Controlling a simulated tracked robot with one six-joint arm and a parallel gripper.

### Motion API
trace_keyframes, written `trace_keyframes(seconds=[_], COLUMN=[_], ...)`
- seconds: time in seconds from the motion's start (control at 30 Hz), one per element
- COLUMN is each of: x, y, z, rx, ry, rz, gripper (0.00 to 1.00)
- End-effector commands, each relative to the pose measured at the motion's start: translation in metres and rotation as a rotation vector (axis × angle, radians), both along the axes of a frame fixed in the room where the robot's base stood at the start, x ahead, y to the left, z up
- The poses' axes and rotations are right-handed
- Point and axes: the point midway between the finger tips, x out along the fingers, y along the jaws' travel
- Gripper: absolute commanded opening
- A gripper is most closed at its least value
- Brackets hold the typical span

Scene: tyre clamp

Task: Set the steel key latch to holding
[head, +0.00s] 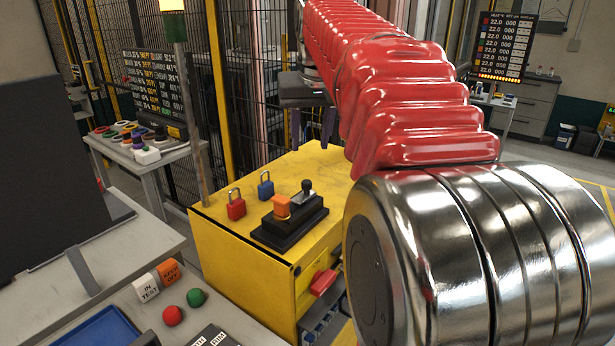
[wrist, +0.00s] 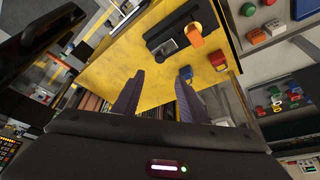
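A black switch block (head: 270,240) sits on top of the yellow cabinet (head: 240,262). A steel latch piece with a black knob (head: 307,187) stands at its far right end. In the wrist view the steel piece (wrist: 167,47) and the orange block (wrist: 195,36) show beyond my fingers. My gripper (head: 311,127) is above the cabinet's far edge, beyond the switch block and apart from it. Its two dark fingers (wrist: 157,100) are spread with nothing between them. I cannot read the latch's setting.
A red padlock (head: 236,208) and a blue padlock (head: 265,186) stand on the cabinet left of the block. A red handle (head: 323,282) sticks out of the cabinet's front. A mesh fence stands behind. The cabinet top near its far edge is bare.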

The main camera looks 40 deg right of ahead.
Motion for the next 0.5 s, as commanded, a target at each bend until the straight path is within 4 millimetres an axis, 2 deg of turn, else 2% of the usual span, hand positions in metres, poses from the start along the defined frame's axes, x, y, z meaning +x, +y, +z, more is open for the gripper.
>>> trace_keyframes(seconds=[0.17, 0.5], x=[0.006, 0.024], y=[-0.003, -0.011], z=[-0.017, -0.065], rx=[0.001, 0.001], ry=[0.003, 0.004], rz=[0.0, 0.001], gripper=[0.39, 0.39])
